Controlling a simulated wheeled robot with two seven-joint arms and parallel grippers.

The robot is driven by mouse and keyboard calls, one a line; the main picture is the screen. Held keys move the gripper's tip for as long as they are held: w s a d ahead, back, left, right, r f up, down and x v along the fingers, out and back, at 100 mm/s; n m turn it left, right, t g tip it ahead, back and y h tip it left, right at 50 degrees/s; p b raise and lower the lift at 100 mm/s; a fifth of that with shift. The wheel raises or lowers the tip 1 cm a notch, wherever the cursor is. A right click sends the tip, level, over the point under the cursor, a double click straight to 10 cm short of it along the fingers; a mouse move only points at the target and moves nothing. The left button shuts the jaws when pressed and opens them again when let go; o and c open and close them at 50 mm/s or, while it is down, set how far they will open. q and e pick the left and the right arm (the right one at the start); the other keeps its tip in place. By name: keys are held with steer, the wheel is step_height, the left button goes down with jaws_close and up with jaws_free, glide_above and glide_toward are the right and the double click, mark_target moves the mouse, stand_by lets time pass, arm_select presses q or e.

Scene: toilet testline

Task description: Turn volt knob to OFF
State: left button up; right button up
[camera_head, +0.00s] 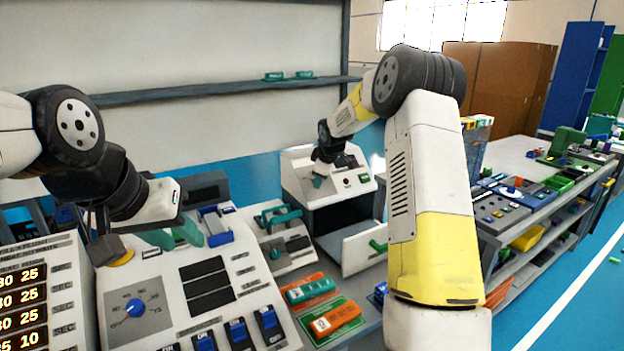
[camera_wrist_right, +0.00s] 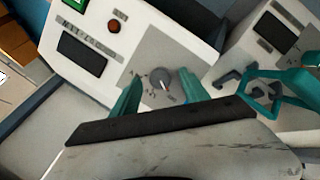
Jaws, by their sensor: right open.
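A round grey knob with a pale pointer line (camera_wrist_right: 161,80) sits on a grey dial plate in the right wrist view. The plate's markings are too small to read. My right gripper (camera_wrist_right: 161,96) is open, with one teal finger on each side of the knob; contact cannot be told. In the head view, my right gripper (camera_head: 322,179) is at the sloped front of a white console (camera_head: 299,182), and the knob is hidden there. My left gripper (camera_head: 172,238) hangs over the nearer panel, its two teal fingers apart and nothing seen between them.
The nearer panel has a blue knob (camera_head: 134,308), dark displays and blue switches. A red button (camera_wrist_right: 113,26) and dark display (camera_wrist_right: 83,57) are beside the grey knob. A shelf (camera_head: 220,88) runs behind.

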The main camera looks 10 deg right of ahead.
steer(key=v, duration=0.5)
steer(key=shift+s+r, duration=0.25)
steer(key=shift+r, duration=0.05)
steer(key=shift+r, duration=0.1)
steer(key=s+r+m, duration=0.3)
steer(key=s+r, duration=0.2)
steer(key=s, duration=0.5)
steer(key=s+r+m, duration=0.3)
steer(key=s+r, duration=0.2)
steer(key=s, duration=0.5)
steer(key=s+a+f+m+g+y, duration=0.1)
steer(key=s+m, duration=0.5)
steer(key=s, duration=1.8)
steer(key=shift+a+f+y, duration=0.4)
steer(key=shift+a+f, duration=0.3)
steer(key=shift+a, duration=0.05)
